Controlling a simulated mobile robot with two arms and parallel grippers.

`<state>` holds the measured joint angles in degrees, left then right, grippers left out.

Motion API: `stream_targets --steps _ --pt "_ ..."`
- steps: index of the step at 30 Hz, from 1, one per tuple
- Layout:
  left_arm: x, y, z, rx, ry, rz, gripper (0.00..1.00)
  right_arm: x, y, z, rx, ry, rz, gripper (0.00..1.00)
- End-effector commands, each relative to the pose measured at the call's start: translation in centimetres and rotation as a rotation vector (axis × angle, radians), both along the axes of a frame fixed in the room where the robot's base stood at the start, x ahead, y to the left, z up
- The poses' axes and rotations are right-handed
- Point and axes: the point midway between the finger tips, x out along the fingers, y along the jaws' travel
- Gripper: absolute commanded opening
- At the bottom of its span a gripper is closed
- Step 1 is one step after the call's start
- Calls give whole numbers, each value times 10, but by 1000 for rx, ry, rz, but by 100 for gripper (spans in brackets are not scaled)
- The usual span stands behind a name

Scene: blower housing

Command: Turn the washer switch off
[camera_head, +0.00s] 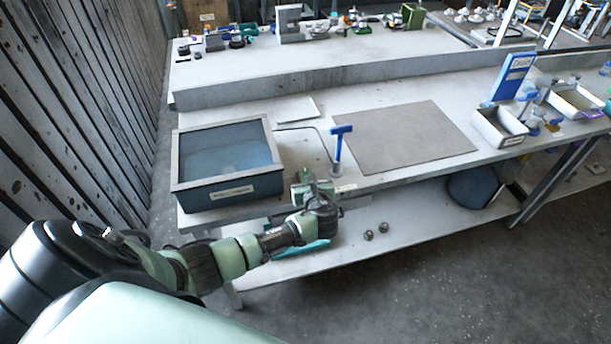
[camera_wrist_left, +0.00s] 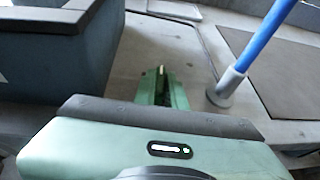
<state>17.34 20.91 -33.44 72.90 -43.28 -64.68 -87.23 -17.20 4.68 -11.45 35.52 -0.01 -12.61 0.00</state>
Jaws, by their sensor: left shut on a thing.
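The parts washer (camera_head: 228,192) is a blue-grey box with a pale rim and a front label, at the left end of the workbench. My left gripper (camera_head: 305,187) is at the bench's front edge, right of the washer and just left of a blue T-shaped tool. In the left wrist view its green fingers (camera_wrist_left: 160,88) are close together on a small pale thing (camera_wrist_left: 161,70) at the tips. I cannot make out clearly whether this is the washer switch; the fingers hide most of it. The right gripper is not in view.
The blue tool (camera_head: 338,148) stands upright in a small holder close to the gripper. A dark cord (camera_head: 303,128) runs along the bench from the washer. A grey mat (camera_head: 405,138) lies bare to the right. White bins (camera_head: 500,128) stand farther right. Two small round things (camera_head: 376,231) lie on the lower shelf.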

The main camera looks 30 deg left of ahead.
Motion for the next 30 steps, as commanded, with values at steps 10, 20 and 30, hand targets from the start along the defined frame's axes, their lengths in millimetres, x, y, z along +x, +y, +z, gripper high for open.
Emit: stream_targets --steps 10,20,30 --pt "4 -5 -6 -4 3 319 0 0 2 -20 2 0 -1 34" --pt "6 -5 -6 -2 4 537 0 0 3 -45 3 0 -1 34" --pt "6 -5 -4 -2 5 630 0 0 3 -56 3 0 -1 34"
